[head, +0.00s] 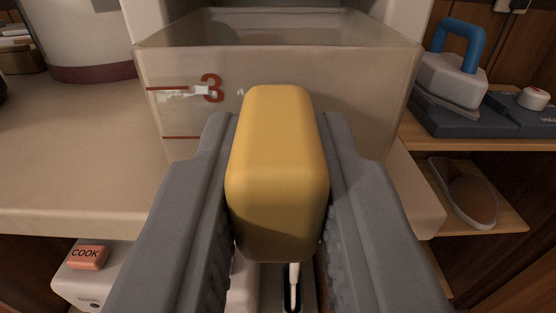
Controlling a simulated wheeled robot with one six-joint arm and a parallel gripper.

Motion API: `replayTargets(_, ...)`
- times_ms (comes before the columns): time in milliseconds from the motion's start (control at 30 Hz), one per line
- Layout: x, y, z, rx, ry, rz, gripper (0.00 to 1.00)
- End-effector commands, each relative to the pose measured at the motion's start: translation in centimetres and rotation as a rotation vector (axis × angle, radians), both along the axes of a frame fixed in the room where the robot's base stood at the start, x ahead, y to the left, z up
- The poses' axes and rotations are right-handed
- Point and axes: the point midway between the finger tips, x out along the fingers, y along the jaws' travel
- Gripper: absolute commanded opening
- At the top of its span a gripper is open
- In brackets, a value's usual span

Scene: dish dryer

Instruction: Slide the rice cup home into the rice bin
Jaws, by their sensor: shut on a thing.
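The rice cup (350,75) is a see-through, box-shaped container with a red 3 and red level lines on its front wall. A thick yellow handle (277,170) stands out from its front toward me. My gripper (278,135) is shut on this handle, with one grey finger on each side. The white rice bin (147,18) rises behind the cup, with side walls left and right of a dark opening. The cup's front part sticks out of this opening toward me. The handle and fingers hide the middle and lower front of the cup. I cannot see how deep its back end sits.
A beige counter (75,165) spreads to the left, with a white round container (85,40) on it. At right, a clothes iron-like thing with a blue handle (460,50) stands on a shelf above a brush-like oval thing (462,192). A COOK button (86,257) shows below left.

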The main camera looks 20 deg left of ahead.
Motion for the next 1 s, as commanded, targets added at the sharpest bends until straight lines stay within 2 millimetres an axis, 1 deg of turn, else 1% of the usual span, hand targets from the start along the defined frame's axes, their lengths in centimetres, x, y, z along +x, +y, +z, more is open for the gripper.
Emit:
replayTargets(600, 2.8, 0.9, 0.0, 0.000, -0.001, 0.000, 0.00)
replayTargets(1000, 3.8, 1.2, -0.1, 0.000, -0.001, 0.000, 0.00)
